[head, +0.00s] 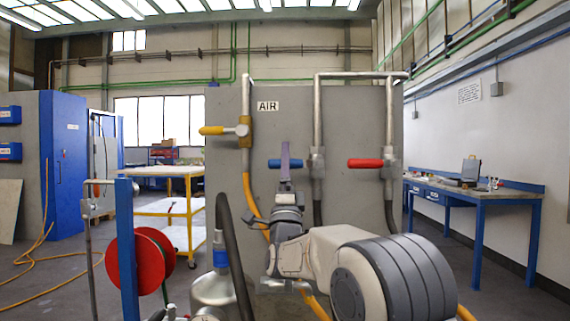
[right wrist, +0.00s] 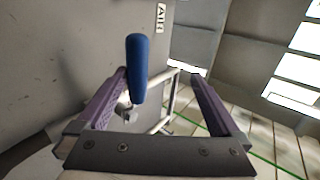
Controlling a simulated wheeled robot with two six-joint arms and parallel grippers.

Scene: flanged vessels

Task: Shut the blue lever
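The blue lever (head: 301,163) lies level across the middle pipe on the grey panel, its handle pointing left of the pipe. My right gripper (head: 285,150) is in front of it, and a purple finger covers part of the handle. In the right wrist view, the blue lever (right wrist: 137,68) stands between the two purple fingers of my right gripper (right wrist: 158,74), closer to the left finger. The fingers are wide apart, with a gap on the right of the handle. I cannot tell whether the left finger touches it. My left gripper is not in view.
A yellow lever (head: 212,130) is on the left pipe by the AIR sign (head: 268,106). A red lever (head: 365,163) is on the right pipe. A red hose reel (head: 150,258) and a metal cylinder (head: 212,288) stand at the front left. A blue workbench (head: 480,193) is at the right wall.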

